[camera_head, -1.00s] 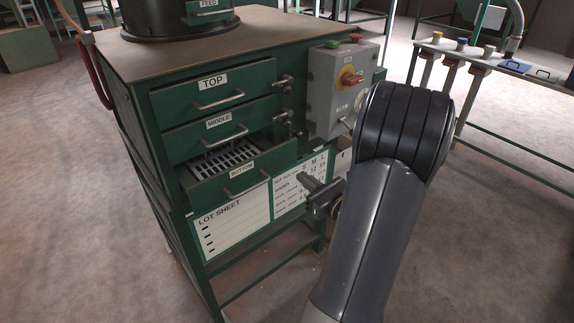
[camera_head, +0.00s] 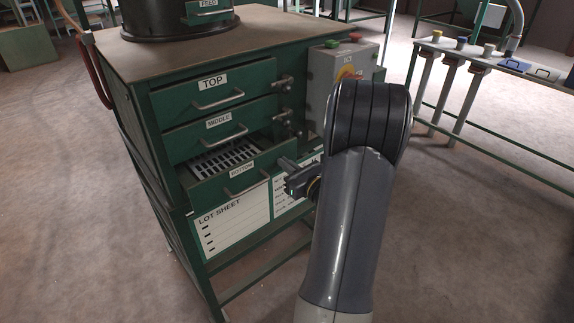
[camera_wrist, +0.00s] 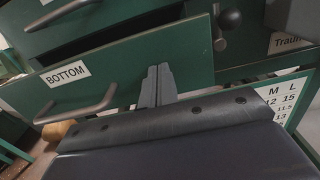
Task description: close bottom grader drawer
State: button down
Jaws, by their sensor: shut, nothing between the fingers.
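The bottom drawer (camera_head: 222,183) of the green grader is pulled out, and a slotted screen (camera_head: 226,158) shows inside it. Its front, with the BOTTOM label, fills much of the wrist view (camera_wrist: 120,68). Its handle (camera_head: 246,181) is on the left part of that front in the wrist view (camera_wrist: 75,106). My gripper (camera_head: 283,166) is shut and empty, with its fingers at the right part of the drawer front. In the wrist view the fingertips (camera_wrist: 158,72) point at the front, right of the handle. Whether they touch it I cannot tell.
The middle drawer (camera_head: 205,137) and top drawer (camera_head: 213,94) above look shut. Latches (camera_head: 285,118) and a grey control box (camera_head: 337,68) sit at the right. A lot sheet (camera_head: 233,222) hangs below. Open floor lies in front.

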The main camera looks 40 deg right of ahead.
aim_at(266, 148)
jog(key=w+b, duration=0.2)
jog(key=w, duration=0.6)
jog(key=shift+w+a+f, duration=0.1)
jog(key=shift+w+a, duration=0.05)
jog(key=shift+w, duration=0.35)
jog(key=shift+r, duration=0.3)
